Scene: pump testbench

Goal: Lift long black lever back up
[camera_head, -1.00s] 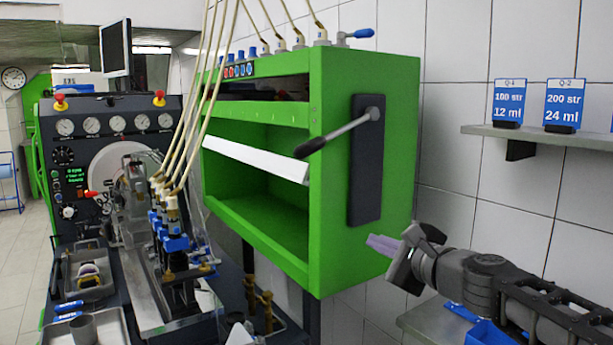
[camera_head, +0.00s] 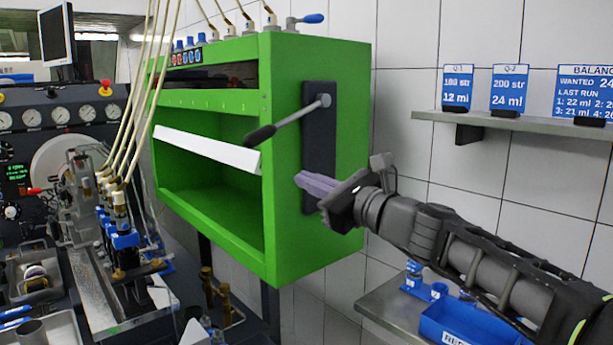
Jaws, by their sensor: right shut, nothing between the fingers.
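The long black lever (camera_head: 290,118) sits on a dark vertical plate (camera_head: 320,135) on the right side of the green cabinet (camera_head: 300,235). Its metal rod slopes down to the left from a pivot near the plate's top. Its black grip (camera_head: 260,135) is at the lower left end, in front of the cabinet's front edge. My right gripper (camera_head: 303,182) is shut and empty. Its purple fingertips point left, below the lever and in front of the plate's lower part, apart from the lever. My left gripper is not in view.
A metal shelf (camera_head: 430,115) with blue signs is on the tiled wall at right. A blue bin (camera_head: 462,322) stands on a grey bench below my right arm. Hoses (camera_head: 140,90) and the pump bench are at left. A white flap (camera_head: 205,148) crosses the cabinet's front.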

